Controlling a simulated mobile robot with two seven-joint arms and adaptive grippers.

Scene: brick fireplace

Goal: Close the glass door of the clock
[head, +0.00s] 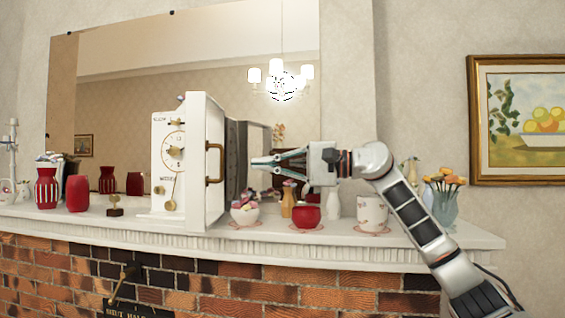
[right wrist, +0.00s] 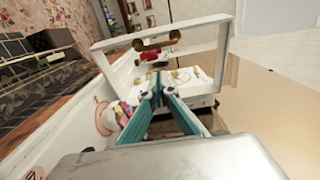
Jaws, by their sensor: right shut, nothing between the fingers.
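The white clock (head: 172,150) stands on the mantel in the head view, its dial facing left of the camera. Its glass door (head: 205,125) is open and stands out from the body, with a brass handle (head: 214,165) on its frame. In the right wrist view the white door frame (right wrist: 112,42) and its handle (right wrist: 152,43) stand above the clock front (right wrist: 185,82). My right gripper (head: 256,163) is shut and empty, to the right of the door at about handle height. Its teal fingers (right wrist: 158,90) point toward the clock; whether they touch the door cannot be told. My left gripper is out of view.
A floral bowl (head: 244,213), a red cup (head: 306,216) and a white mug (head: 372,212) stand on the mantel (head: 340,240) below my right arm. Red vases (head: 78,193) stand left of the clock. A large mirror (head: 130,50) hangs behind.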

